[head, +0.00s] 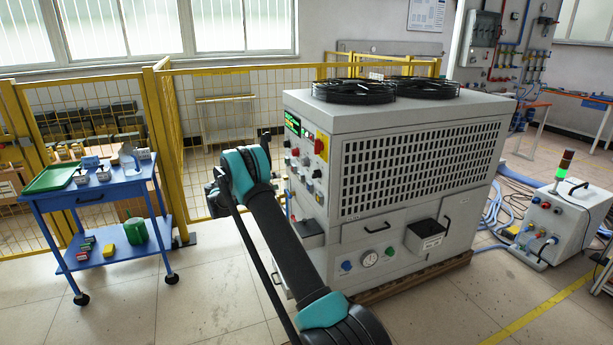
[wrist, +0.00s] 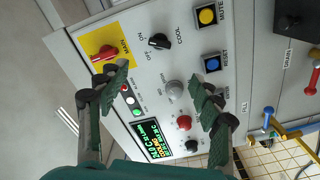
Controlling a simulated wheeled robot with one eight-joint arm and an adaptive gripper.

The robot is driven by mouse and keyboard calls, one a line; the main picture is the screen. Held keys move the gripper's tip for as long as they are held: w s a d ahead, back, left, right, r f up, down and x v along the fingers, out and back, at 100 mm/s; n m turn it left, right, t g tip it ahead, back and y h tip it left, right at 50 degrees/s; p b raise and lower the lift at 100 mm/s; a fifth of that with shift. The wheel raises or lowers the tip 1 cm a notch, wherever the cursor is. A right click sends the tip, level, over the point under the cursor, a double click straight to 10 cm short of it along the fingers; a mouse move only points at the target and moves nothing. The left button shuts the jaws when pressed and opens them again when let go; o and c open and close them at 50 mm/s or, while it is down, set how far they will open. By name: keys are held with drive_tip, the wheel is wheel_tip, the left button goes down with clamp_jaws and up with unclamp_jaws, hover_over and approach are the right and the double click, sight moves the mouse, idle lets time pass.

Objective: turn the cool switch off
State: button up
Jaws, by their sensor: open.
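The cool switch (wrist: 158,41) is a black rotary knob on the grey control panel, labelled COOL, in the wrist view. It shows turned sideways, and its position is hard to read. My gripper (wrist: 163,95) is open, with green-padded fingers spread in front of the panel. The knob lies above the gap between the fingertips in the picture, clear of both, and nothing is held.
Around the switch are a red MAIN switch (wrist: 103,52) on yellow, a blue RESET button (wrist: 211,64), a yellow MUTE button (wrist: 207,15) and a lit display (wrist: 155,140). A blue trolley (head: 115,190) stands left, before a yellow fence (head: 225,120).

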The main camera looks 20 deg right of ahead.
sight(313, 175)
drive_tip(key=d, duration=1.7)
drive_tip(key=shift+w, duration=0.25)
drive_tip(key=shift+c, duration=0.4)
